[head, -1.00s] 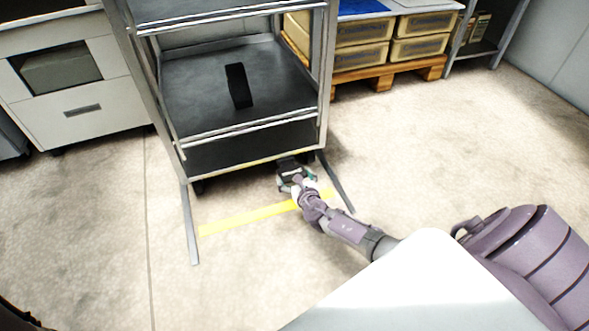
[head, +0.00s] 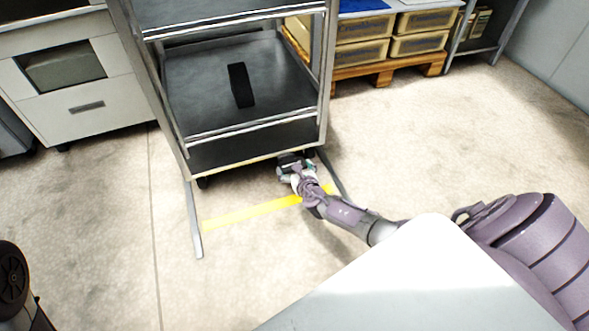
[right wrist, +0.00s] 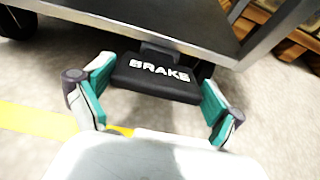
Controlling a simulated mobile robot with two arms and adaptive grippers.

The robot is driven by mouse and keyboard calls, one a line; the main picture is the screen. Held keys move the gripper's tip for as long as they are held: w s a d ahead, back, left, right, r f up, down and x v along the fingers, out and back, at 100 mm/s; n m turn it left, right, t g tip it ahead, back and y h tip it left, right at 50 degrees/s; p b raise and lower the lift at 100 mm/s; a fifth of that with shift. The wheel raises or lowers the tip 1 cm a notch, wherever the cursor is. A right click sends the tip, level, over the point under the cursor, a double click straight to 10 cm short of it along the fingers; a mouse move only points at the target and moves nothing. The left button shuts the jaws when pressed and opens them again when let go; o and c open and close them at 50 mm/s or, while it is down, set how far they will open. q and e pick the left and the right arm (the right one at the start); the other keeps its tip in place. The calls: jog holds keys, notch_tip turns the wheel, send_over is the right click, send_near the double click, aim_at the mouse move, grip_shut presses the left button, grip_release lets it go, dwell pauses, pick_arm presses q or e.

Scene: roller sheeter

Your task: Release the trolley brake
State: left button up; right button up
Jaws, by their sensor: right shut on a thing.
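The trolley (head: 250,160) is a grey metal rack with dark shelves, standing upright on the floor. Its black brake pedal (right wrist: 152,82), marked BRAKE in white, juts out under the bottom edge in the right wrist view. My right gripper (head: 293,168) is low at the trolley's front right corner. In the right wrist view its teal-padded fingers (right wrist: 155,88) stand on both sides of the pedal and are shut on it. In the head view the pedal is small and mostly hidden by the gripper. My left gripper is not in view.
A yellow floor strip (head: 250,213) and a grey rail (head: 193,225) lie in front. A white cabinet (head: 85,105) is at left; a pallet with bins (head: 390,68) is at back right.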

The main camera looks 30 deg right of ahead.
jog(key=shift+w+r, duration=0.2)
jog(key=shift+r, duration=0.15)
jog(key=o, duration=1.3)
jog(key=shift+s, duration=0.1)
jog(key=shift+f, duration=0.15)
jog(key=shift+s+a, duration=0.1)
jog(key=shift+s, duration=0.4)
jog(key=v, duration=1.1)
